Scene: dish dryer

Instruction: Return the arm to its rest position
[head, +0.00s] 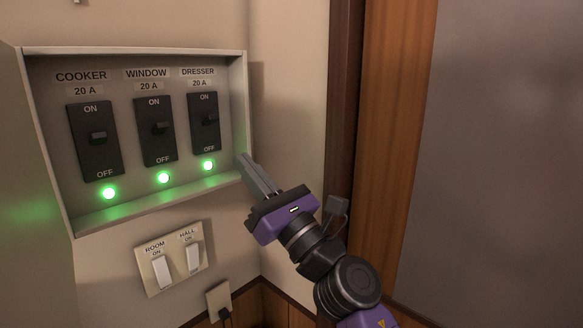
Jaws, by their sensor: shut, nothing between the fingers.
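My gripper (244,161) is purple and black, with its grey fingers together and nothing between them. Its tips are near the lower right edge of the open breaker box (150,213); I cannot tell whether they touch it. My arm reaches up to the left from the bottom of the head view. The box holds the cooker switch (95,148), the window switch (157,136) and the dresser switch (204,125). A green light glows below each switch.
Below the box is a wall plate (176,257) with room and hall switches. A socket with a plug (219,298) is lower down. The box's door (30,200) stands open at left. A brown door frame (380,150) and a grey panel (500,160) are at right.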

